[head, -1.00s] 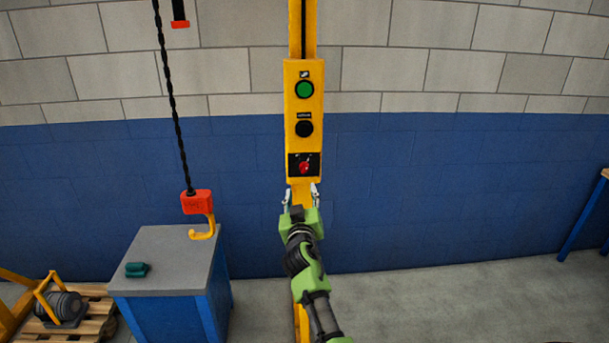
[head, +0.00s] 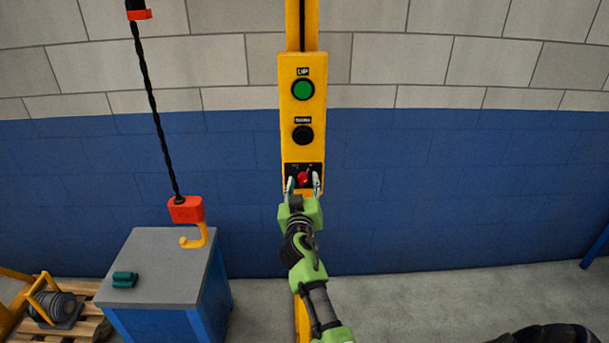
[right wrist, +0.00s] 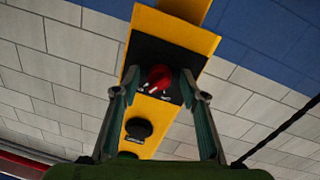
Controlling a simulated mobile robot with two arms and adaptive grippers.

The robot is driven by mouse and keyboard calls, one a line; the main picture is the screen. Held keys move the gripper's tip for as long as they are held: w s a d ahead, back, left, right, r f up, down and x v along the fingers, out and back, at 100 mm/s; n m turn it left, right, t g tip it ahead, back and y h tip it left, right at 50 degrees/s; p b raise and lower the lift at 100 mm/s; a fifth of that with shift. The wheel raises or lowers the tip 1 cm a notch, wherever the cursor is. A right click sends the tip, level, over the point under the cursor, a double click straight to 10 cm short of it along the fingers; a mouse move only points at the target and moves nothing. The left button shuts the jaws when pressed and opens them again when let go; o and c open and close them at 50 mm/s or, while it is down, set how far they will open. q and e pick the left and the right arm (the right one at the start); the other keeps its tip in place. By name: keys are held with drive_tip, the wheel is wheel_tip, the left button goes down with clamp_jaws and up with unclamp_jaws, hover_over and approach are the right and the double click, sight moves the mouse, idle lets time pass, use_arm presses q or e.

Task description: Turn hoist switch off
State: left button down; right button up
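The hoist switch (head: 304,179) is a red knob on a black plate at the bottom of the yellow control panel (head: 292,150). It also shows in the right wrist view (right wrist: 159,77). My right gripper (head: 303,184) is open, with one finger on each side of the red knob. In the right wrist view the fingertips (right wrist: 160,82) stand apart, with a gap visible on both sides of the knob. Above the switch are a black button (head: 303,134) and a green button (head: 303,89) labelled UP. My left gripper is not in view.
A hoist chain (head: 153,110) hangs at left with a red block and yellow hook (head: 195,238) over a blue cabinet with a grey top (head: 175,265). A small green object (head: 125,279) lies on the cabinet. A pallet (head: 85,325) with a motor-like part stands at lower left.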

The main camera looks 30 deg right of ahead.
drive_tip(key=shift+a+r, duration=0.15)
drive_tip(key=shift+r, duration=0.05)
drive_tip(key=shift+c, duration=0.5)
drive_tip(key=shift+s, duration=0.1)
drive_tip(key=c, duration=1)
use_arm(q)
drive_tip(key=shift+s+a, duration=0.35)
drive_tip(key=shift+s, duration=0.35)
use_arm(e)
drive_tip(key=shift+c, duration=0.2)
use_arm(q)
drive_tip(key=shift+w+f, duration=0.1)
use_arm(e)
drive_tip(key=shift+f+n+b, duration=0.1)
drive_tip(key=shift+n+b, duration=0.35)
drive_tip(key=shift+n, duration=0.15)
drive_tip(key=n+b, duration=0.1)
drive_tip(key=n, duration=0.3)
drive_tip(key=shift+b, duration=0.35)
drive_tip(key=n, duration=0.4)
drive_tip(key=shift+t, duration=0.3)
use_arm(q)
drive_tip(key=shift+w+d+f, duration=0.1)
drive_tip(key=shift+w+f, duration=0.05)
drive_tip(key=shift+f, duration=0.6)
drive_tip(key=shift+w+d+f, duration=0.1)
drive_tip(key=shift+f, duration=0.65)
use_arm(e)
drive_tip(key=shift+n, duration=1.5)
